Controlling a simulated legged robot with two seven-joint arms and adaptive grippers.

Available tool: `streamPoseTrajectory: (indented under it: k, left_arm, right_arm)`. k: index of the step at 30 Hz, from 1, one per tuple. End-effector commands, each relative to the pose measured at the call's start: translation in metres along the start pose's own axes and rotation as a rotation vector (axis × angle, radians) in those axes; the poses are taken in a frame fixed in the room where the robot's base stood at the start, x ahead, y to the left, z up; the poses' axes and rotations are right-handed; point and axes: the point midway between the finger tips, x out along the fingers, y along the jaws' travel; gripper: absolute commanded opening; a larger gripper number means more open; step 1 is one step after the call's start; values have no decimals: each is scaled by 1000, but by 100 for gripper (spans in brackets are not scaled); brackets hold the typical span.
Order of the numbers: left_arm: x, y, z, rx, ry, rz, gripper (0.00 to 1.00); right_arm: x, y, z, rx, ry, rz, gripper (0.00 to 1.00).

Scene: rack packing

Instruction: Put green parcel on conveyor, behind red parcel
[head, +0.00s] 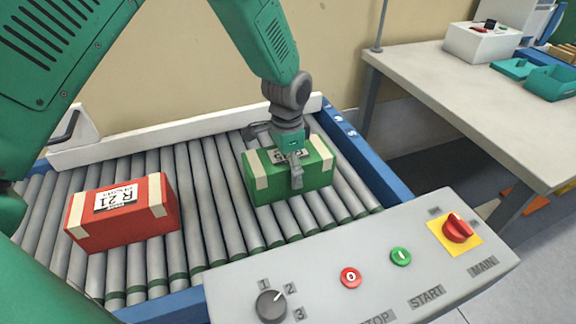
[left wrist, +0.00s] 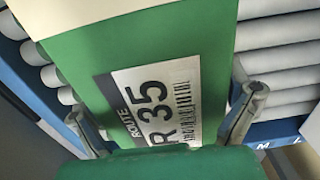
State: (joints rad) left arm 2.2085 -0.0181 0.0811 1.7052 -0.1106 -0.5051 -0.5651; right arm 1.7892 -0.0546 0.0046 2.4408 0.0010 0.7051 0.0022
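The green parcel (head: 322,178) with cream bands lies on the rollers at the right part of the conveyor (head: 213,200). My left gripper (head: 280,158) is over it from above, with one finger at its front side and one at its back side. In the left wrist view the green parcel (left wrist: 85,58), with a label reading R 35, lies between the two fingers. I cannot tell whether they press on it. The red parcel (head: 150,222), labelled R 21, lies on the rollers to the left, clearly apart from the green one. My right gripper is not in view.
A grey control panel (head: 330,288) with buttons and a red switch stands in front of the conveyor. A blue rail (head: 372,160) closes its right end. A table (head: 430,85) with a white box and green bins stands at the right. Bare rollers separate the parcels.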

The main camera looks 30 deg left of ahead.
Motion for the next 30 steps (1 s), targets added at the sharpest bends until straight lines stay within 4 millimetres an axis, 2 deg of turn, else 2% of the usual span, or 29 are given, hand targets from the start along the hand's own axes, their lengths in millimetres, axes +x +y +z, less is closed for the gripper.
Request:
streamPoseTrajectory:
  k: [8, 11, 14, 24, 30]
  left_arm:
    - [-1, 0, 0, 0, 0, 0, 100]
    - [-8, 0, 0, 0, 1, -1, 100]
    - [-24, 0, -1, 0, 3, -2, 100]
    - [-95, -1, -1, -1, 2, -1, 100]
    - [-117, -1, -1, 0, 1, -1, 100]
  right_arm:
    - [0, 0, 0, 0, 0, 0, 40]
    - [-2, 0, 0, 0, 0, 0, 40]
    - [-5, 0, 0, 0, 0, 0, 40]
    - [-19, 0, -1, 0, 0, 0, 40]
    - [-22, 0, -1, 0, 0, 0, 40]
